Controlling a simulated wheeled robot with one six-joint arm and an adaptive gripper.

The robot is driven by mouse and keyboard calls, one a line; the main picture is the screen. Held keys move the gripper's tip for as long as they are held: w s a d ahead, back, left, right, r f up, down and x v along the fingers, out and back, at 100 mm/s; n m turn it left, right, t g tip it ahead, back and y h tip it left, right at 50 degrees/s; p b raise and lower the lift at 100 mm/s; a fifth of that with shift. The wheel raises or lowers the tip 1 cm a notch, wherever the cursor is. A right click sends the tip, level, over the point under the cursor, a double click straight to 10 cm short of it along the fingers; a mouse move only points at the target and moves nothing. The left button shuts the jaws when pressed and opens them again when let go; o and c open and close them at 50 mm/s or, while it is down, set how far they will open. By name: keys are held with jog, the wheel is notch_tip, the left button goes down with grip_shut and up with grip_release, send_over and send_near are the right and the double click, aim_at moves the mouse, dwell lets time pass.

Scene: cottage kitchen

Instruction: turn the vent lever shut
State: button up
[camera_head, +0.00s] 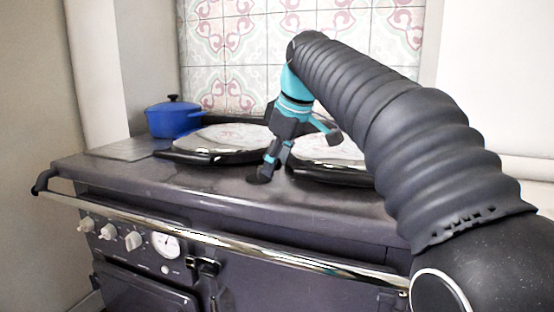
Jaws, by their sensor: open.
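My gripper (267,172) points down just above the stove's top, in front of the gap between the two round lids. Its jaws are open, with no object seen between them. I cannot pick out the vent lever for sure in this view. A dark latch-like handle (205,267) sits on the stove's front, below the rail and right of the gauge. My gripper is above and behind that handle, well apart from it. My arm hides part of the stove's right side.
The dark stove (130,178) has a chrome front rail (230,243), several pale knobs (133,240) and a round gauge (165,244). Two lids, left (225,140) and right (325,152), cover its top. A blue pot (173,120) stands at the back left. Tiled wall (235,65) rises behind.

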grip_shut()
jog(key=m, duration=0.1)
jog(key=s+a+m+h, duration=0.1)
jog(key=m, duration=0.1)
jog(key=shift+a+t, duration=0.2)
jog(key=shift+t, duration=0.2)
jog(key=m, duration=0.1)
jog(key=a+m+h, duration=0.1)
jog(key=m+h, duration=0.1)
jog(key=m, duration=0.1)
jog(key=shift+s+a, duration=0.3)
jog(key=shift+s, duration=0.05)
jog(key=a+m, duration=0.1)
jog(key=m+h, duration=0.1)
jog(key=m, duration=0.1)
jog(key=shift+a+m, duration=0.3)
jog(key=shift+a, duration=0.05)
jog(key=shift+w+a+m+g+h, duration=0.1)
jog(key=shift+a+m+h, duration=0.2)
jog(key=shift+m, duration=0.25)
jog(key=shift+s+a+m+g+h, duration=0.1)
jog(key=shift+a+m+h, duration=0.15)
jog(key=shift+m, duration=0.35)
jog(key=shift+w+a+m+g+h, duration=0.1)
jog(key=shift+a+m+h, duration=0.1)
jog(key=shift+m+h, duration=0.25)
